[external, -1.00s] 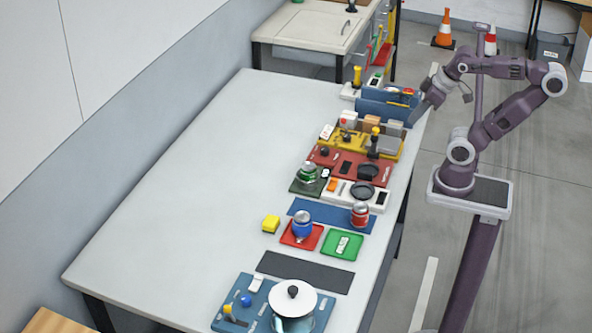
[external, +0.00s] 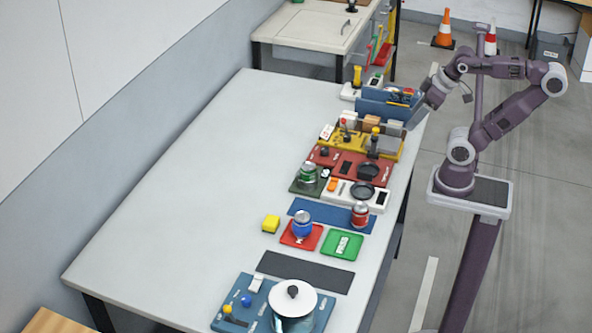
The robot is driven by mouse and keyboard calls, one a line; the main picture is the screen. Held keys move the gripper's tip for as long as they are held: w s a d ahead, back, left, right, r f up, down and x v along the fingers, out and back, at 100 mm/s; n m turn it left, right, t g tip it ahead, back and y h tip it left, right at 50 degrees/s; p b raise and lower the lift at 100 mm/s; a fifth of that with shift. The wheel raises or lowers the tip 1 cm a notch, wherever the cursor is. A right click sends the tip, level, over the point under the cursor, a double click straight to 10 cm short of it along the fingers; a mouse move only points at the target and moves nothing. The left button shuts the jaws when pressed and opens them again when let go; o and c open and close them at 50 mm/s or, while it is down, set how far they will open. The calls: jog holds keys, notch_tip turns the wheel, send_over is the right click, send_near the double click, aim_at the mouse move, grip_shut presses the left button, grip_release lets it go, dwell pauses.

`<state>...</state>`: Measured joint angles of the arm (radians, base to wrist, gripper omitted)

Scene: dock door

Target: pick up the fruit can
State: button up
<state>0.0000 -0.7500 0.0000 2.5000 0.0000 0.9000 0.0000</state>
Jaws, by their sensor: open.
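Three cans stand on the long table. A red can with a silver top (external: 360,215) stands on the right part of a dark blue mat. A blue can (external: 302,224) stands on a red tray. A green can (external: 307,173) stands on a dark green plate further back. The labels are too small to tell which one is the fruit can. My gripper (external: 415,117) is open at the table's far right edge, beside a blue bin and well apart from all three cans. Its fingertips are small and hard to make out.
A pot with a white lid (external: 294,299) stands at the front. Red and yellow panels and the blue bin (external: 384,104) crowd the back right. The table's left half is clear.

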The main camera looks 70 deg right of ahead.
jog(key=shift+o, duration=0.3)
jog(key=m+t+y, duration=0.3)
jog(key=m+y, duration=1.3)
jog(key=m, duration=0.8)
send_over(302, 173)
jog(key=v, duration=0.3)
notch_tip(302, 173, down, 16)
jog(key=shift+s+a+r, duration=0.15)
jog(key=shift+s, duration=0.05)
jog(key=shift+w+f+t+h, duration=0.2)
jog(key=shift+f+t+h, duration=0.05)
jog(key=shift+t+h, duration=0.05)
notch_tip(302, 173, down, 6)
jog(key=shift+f, duration=0.1)
jog(key=shift+f+x, duration=0.2)
jog(key=shift+x, duration=1.2)
grip_shut()
